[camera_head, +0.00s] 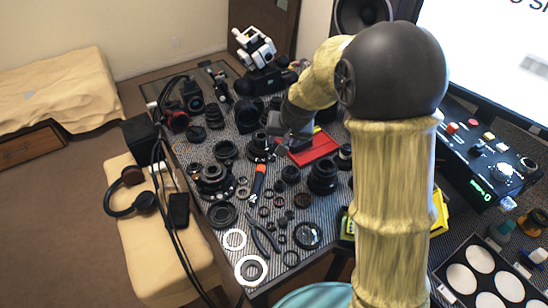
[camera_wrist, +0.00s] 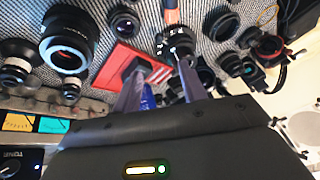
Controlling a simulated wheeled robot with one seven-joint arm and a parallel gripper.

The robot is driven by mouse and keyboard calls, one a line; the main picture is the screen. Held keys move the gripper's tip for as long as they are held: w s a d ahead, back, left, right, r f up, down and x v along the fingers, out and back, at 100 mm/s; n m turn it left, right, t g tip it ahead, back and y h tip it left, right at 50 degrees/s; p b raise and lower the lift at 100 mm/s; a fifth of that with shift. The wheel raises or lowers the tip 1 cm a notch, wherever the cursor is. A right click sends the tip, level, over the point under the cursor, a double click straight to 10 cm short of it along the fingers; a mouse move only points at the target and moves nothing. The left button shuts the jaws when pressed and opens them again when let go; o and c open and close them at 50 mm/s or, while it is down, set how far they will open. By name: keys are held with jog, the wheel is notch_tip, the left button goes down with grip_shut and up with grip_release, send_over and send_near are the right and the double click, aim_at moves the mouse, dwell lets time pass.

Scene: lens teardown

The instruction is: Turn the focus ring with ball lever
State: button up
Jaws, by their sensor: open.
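My gripper (camera_head: 288,143) reaches down over the table beside the red tray. In the wrist view its two fingers (camera_wrist: 160,66) are apart, with nothing held between them. A small black lens with ridged rings (camera_wrist: 177,42) lies just beyond the fingertips, nearest the right finger; I cannot tell whether they touch. In the head view this seems to be the black lens (camera_head: 260,146) just left of my gripper. I cannot make out a ball lever on it. An orange-handled tool (camera_head: 259,182) lies close to it, and its orange part shows at the wrist view's top (camera_wrist: 171,10).
The red tray (camera_head: 322,146) is partly under my gripper. Several lenses and rings crowd the grey striped table, including a large black lens (camera_head: 323,177) and white rings (camera_head: 235,239). A control box (camera_head: 478,150) stands right. Little table surface is free.

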aim_at(273, 158)
jog(key=b+x, duration=0.1)
jog(key=x, duration=1.4)
jog(key=shift+w+f, duration=0.1)
jog(key=shift+f, duration=0.3)
